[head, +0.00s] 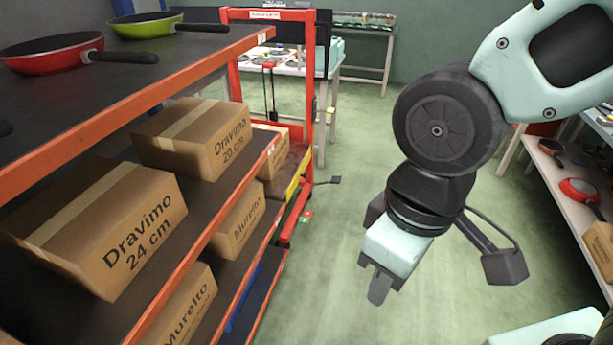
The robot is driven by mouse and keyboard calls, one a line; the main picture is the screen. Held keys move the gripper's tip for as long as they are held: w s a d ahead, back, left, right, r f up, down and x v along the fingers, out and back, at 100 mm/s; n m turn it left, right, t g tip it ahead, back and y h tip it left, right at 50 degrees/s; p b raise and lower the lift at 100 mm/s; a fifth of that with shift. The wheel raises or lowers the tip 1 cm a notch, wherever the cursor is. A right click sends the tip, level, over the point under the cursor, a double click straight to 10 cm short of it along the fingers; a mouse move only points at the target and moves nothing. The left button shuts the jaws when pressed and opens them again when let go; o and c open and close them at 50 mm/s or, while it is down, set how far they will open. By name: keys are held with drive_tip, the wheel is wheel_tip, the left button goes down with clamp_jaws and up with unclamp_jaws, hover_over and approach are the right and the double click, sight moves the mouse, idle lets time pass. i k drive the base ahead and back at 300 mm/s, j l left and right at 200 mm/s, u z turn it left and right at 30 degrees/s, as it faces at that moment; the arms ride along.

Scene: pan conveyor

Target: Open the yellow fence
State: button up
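A yellow bar (297,178), which may be the yellow fence, shows low on the red frame at the far end of the shelf. It is small and partly hidden by the shelf and boxes, so I cannot tell whether it is open. My gripper (378,290) points down over the green floor, to the right of the yellow bar and nearer to me. It touches nothing that I can see. Its fingers overlap from this side, so their opening does not show.
An orange-edged shelf (222,58) on the left bears a red pan (52,55), a green pan (146,24) and several cardboard boxes (95,235). Another shelf with pans (590,193) stands at the right. The green floor (345,150) between them is clear.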

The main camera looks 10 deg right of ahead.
sight(290, 190)
drive_tip(key=i+l+u, duration=0.1)
drive_tip(key=i+l, duration=0.55)
drive_tip(key=i, duration=0.15)
drive_tip(key=i+l+z, duration=0.1)
drive_tip(key=i+l, duration=0.15)
drive_tip(key=i, duration=0.15)
drive_tip(key=i+l, duration=0.2)
drive_tip(key=i, duration=0.25)
drive_tip(key=i+l+z, duration=0.1)
drive_tip(key=i, duration=0.3)
drive_tip(key=i+l, duration=0.3)
drive_tip(key=i, duration=0.15)
